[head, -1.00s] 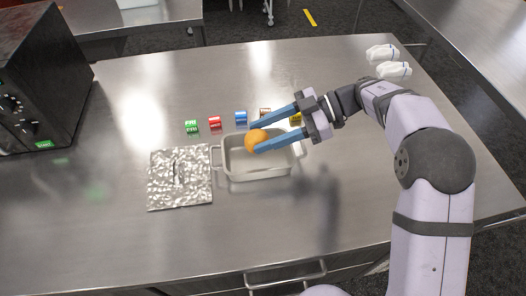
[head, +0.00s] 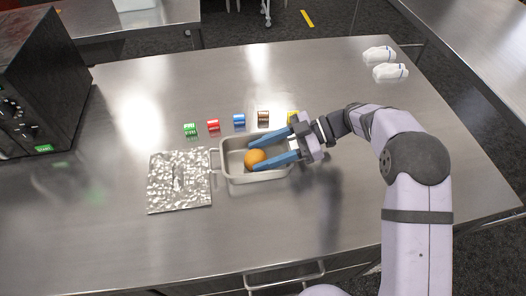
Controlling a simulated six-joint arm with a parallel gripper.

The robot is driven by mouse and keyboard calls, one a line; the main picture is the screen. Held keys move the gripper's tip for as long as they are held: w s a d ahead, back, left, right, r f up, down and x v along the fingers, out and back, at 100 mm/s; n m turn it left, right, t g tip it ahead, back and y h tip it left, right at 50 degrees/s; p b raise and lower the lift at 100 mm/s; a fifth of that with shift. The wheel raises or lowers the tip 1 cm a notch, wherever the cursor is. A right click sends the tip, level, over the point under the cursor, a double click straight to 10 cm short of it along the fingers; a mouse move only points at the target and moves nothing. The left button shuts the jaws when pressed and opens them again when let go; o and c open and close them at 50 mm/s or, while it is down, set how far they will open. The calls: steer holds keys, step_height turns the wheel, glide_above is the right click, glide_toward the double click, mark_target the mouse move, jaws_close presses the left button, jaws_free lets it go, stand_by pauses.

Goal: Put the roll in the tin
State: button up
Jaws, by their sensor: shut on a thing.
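The roll (head: 255,158) is a round, orange-brown ball in the head view. It is inside the outline of the tin (head: 256,180), a grey metal pan with side handles on the table. My gripper (head: 262,155) has two blue fingers that reach in over the tin from the right. They are shut on the roll, with one finger on its far side and one on its near side. The roll is low in the tin; I cannot tell whether it touches the bottom. The fingers hide part of the tin's right side.
A crumpled foil sheet (head: 179,181) lies left of the tin. A black oven (head: 40,80) is at far left. White cloth-like items (head: 390,73) lie back right. The front table is clear.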

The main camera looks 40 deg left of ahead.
steer(key=o, duration=0.8)
steer(key=shift+f, duration=0.1)
steer(key=shift+c, duration=0.2)
steer(key=b+v, duration=0.2)
steer(key=v, duration=1)
